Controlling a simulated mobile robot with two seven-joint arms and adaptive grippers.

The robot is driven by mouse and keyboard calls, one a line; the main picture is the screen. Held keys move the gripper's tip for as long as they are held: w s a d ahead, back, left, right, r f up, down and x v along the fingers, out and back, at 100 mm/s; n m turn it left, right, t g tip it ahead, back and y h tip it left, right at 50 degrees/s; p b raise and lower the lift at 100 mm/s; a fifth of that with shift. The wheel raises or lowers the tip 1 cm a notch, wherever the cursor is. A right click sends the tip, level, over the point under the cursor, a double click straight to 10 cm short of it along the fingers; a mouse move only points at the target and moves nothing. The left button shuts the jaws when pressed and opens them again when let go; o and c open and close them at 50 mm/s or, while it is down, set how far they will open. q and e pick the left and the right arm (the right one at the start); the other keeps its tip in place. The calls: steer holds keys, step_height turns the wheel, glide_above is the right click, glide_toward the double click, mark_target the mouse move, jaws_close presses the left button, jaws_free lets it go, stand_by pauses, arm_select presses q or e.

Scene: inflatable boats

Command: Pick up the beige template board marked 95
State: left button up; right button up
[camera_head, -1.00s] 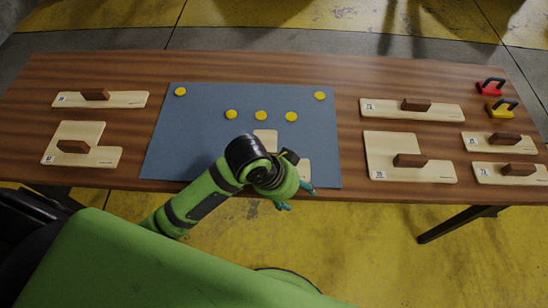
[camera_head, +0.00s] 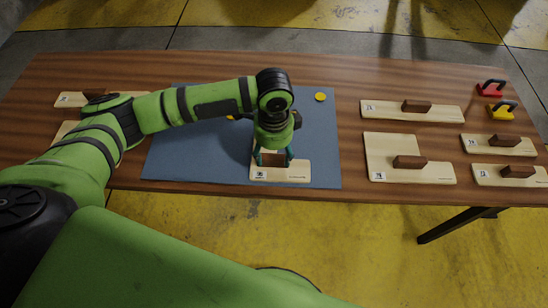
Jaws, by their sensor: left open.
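A beige template board (camera_head: 297,172) lies on the near edge of the blue mat (camera_head: 190,145). Its corner label is too small for me to read as 95. My left gripper (camera_head: 273,160) is open over this board, pointing down, with its teal fingers either side of the brown handle area. I cannot tell whether the fingers touch the handle. The gripper and wrist hide the upper part of the board. My right gripper is not in view.
Several beige boards with brown handles, such as an L-shaped one (camera_head: 380,150), lie on the wooden table (camera_head: 330,68) at right. Red (camera_head: 487,91) and yellow (camera_head: 494,112) handled blocks sit at the far right. A yellow disc (camera_head: 320,97) lies on the mat.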

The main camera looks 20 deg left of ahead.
mark_target(273, 160)
arm_select(q)
steer(key=shift+f+p, duration=0.35)
steer(key=shift+f, duration=1.75)
steer(key=shift+f, duration=0.1)
steer(key=shift+s+f, duration=0.1)
jaws_close()
